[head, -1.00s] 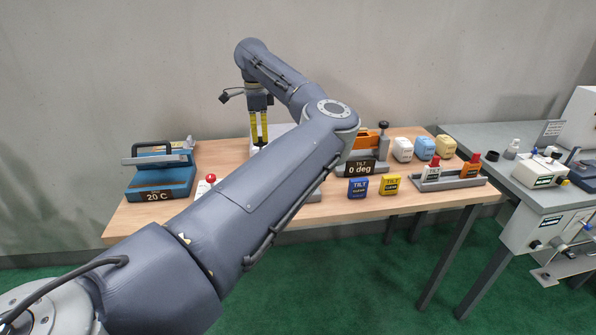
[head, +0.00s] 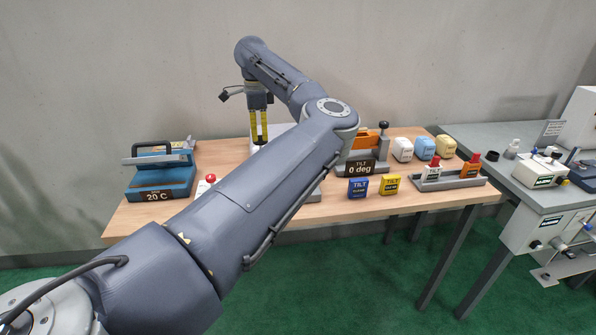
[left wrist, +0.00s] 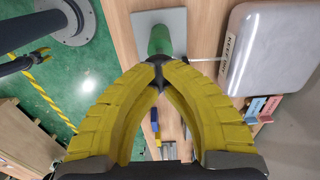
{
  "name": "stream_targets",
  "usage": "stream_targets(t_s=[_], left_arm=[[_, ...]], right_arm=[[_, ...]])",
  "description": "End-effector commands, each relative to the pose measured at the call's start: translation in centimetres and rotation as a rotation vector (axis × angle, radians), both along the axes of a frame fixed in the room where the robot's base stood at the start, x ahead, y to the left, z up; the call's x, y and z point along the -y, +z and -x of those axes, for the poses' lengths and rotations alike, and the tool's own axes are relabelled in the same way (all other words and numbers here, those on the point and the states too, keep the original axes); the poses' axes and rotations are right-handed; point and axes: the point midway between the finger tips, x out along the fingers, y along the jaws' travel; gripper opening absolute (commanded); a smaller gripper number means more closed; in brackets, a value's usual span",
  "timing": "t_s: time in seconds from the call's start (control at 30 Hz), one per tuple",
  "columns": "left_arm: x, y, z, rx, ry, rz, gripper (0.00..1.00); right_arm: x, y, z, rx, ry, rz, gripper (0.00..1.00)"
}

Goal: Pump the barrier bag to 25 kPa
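My left gripper (head: 259,141) points down over the left part of the wooden table, behind my own forearm. In the left wrist view its yellow fingers (left wrist: 157,74) meet at their dark tips. A green rounded part (left wrist: 160,40) on a grey square plate (left wrist: 174,18) shows just beyond the tips; I cannot tell whether they touch it. A pale glossy slab with a "KEEP" label (left wrist: 279,45), possibly the barrier bag, lies to the right in that view. In the head view my forearm hides most of this area. No pressure reading is visible. My right gripper is out of view.
A blue device reading "20 C" (head: 158,180) stands at the left table end, a red knob (head: 211,178) beside it. A tilt device (head: 361,168), blue and yellow tilt blocks, several small bottles and a red-knobbed fixture (head: 447,178) stand right. A grey bench (head: 540,197) adjoins.

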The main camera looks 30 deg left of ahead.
Motion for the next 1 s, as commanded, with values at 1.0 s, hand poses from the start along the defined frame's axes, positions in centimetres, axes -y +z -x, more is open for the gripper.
stream_targets(t_s=[1.0], left_arm=[[0.0,5.4,0.0,0.001,0.001,-0.001,0.00]], right_arm=[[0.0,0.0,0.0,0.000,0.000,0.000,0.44]])
